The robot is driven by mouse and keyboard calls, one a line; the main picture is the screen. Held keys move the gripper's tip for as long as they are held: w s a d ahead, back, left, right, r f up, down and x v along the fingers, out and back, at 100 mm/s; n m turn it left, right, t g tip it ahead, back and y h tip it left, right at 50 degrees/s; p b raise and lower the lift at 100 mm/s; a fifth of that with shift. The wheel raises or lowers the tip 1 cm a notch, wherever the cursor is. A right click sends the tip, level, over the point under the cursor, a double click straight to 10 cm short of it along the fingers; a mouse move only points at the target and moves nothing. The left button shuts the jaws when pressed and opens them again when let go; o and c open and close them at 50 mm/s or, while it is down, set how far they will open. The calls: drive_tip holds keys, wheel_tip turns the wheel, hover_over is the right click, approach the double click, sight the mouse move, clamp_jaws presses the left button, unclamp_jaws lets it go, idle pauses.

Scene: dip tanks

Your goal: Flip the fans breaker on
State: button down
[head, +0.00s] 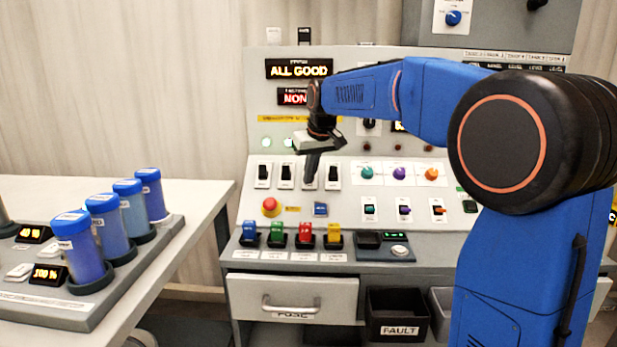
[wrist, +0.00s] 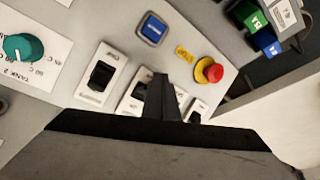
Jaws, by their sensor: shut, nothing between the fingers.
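A row of black rocker breakers on white plates is set in the sloped console panel. In the head view I see the leftmost breaker (head: 263,172), the second (head: 286,172) and the rightmost (head: 333,174). Their labels are too small to read, so I cannot tell which is the fans breaker. My gripper (head: 312,170) is shut and empty, pointing down in front of the third breaker and partly hiding it. In the wrist view its fingers (wrist: 164,97) cover part of the row, beside a clear breaker (wrist: 101,75). Contact cannot be told.
A red emergency button (head: 270,205) and a blue button (head: 320,209) sit below the breakers. Coloured plugs (head: 305,233) stand along the console's front. Coloured knobs (head: 399,173) lie to the right. Blue canisters (head: 105,222) stand on the left table.

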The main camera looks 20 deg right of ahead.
drive_tip(key=shift+w+d+r, duration=0.15)
drive_tip(key=shift+w+r, duration=0.05)
drive_tip(key=shift+w, duration=0.15)
drive_tip(key=shift+w+d, duration=0.1)
drive_tip(key=shift+w, duration=0.3)
drive_tip(key=shift+s+r, duration=0.1)
drive_tip(key=shift+s+a+r, duration=0.2)
drive_tip(key=shift+s+r, duration=0.1)
drive_tip(key=shift+s, duration=0.3)
drive_tip(key=shift+s+a+r, duration=0.25)
drive_tip(key=shift+s+r, duration=0.1)
drive_tip(key=shift+s, duration=0.25)
drive_tip(key=shift+s+a+r, duration=0.2)
drive_tip(key=shift+s+r, duration=0.1)
drive_tip(key=shift+s, duration=0.3)
drive_tip(key=v, duration=0.7)
drive_tip(key=shift+w+a+r, duration=0.25)
drive_tip(key=shift+w+a, duration=0.1)
drive_tip(key=shift+a, duration=0.25)
